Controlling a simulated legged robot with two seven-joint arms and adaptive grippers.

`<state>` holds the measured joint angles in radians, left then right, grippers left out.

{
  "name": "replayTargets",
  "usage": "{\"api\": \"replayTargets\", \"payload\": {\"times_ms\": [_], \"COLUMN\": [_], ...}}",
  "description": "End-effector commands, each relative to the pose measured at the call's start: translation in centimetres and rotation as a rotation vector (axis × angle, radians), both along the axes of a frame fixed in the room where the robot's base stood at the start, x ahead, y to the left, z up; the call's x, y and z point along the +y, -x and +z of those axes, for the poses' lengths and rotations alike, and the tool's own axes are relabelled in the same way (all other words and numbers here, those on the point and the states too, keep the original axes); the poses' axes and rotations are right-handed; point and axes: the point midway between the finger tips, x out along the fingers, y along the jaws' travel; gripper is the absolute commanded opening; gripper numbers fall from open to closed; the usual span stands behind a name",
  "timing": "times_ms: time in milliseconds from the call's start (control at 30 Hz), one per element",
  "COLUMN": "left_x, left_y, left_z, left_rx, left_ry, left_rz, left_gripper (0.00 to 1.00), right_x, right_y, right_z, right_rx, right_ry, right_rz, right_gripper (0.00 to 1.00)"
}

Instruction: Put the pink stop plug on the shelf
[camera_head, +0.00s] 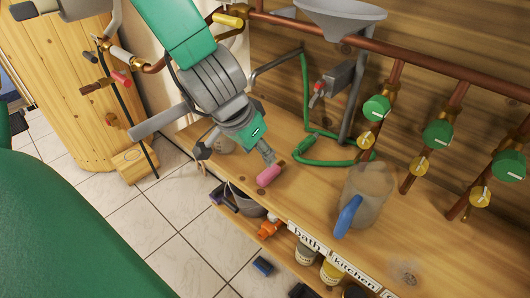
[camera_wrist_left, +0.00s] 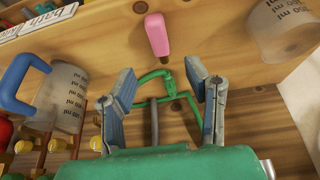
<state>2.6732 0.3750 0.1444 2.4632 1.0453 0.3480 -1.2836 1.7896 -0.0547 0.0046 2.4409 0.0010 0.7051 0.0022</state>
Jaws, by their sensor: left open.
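The pink stop plug (camera_head: 268,175) is on the wooden upper surface, close to its front edge. In the left wrist view the plug (camera_wrist_left: 156,36) lies just beyond my fingertips, roughly centred between them. My left gripper (camera_head: 236,153) is open and empty beside the plug; one finger is very close to it in the head view, and I cannot tell whether they touch. The spread fingers also show in the left wrist view (camera_wrist_left: 160,70). The wooden shelf (camera_head: 315,208) carries "bath" and "kitchen" labels on its front edge. My right gripper is not in view.
A measuring jug (camera_head: 370,190) with a blue handle stands to the right. A clear cup (camera_wrist_left: 285,25) is near the gripper. A green hose (camera_head: 306,100) and valved copper pipes (camera_head: 395,85) are behind. Bottles and jars (camera_head: 305,255) sit on a lower level.

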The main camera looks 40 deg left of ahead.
Motion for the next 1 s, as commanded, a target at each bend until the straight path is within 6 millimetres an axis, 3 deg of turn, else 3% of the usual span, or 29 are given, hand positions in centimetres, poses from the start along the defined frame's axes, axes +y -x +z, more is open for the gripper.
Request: {"api": "replayTargets", "payload": {"times_ms": [33,233,367,467,567,733,900,1000], "left_x": [0.1,0.2,0.3,0.7,1.7,3.1,2.3,1.3], "left_y": [0.3,1.1,1.2,1.6,2.7,6.2,11.3,14.3], "left_z": [1.2,2.6,2.6,1.1,-2.4,-10.3,-17.4,-20.3], "left_rx": [-0.001,0.001,0.005,0.03,0.082,0.172,0.241,0.282], "left_ry": [-0.001,0.0,-0.002,-0.027,-0.081,-0.173,-0.165,-0.126], "left_rz": [-0.001,0.0,0.001,0.012,0.035,0.056,0.041,0.034], "left_gripper": [0.43,0.43,0.43,0.43,0.43,0.43,0.43,0.43], "right_x": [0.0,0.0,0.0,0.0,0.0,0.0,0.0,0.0], "right_y": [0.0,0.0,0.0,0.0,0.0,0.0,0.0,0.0], "right_z": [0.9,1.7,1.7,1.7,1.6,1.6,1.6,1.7], "right_rx": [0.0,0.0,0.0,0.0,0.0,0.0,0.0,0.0], "right_ry": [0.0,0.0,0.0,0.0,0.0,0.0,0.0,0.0], "right_rz": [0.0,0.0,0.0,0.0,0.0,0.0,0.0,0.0], "right_gripper": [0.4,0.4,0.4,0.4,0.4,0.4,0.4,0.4]}}
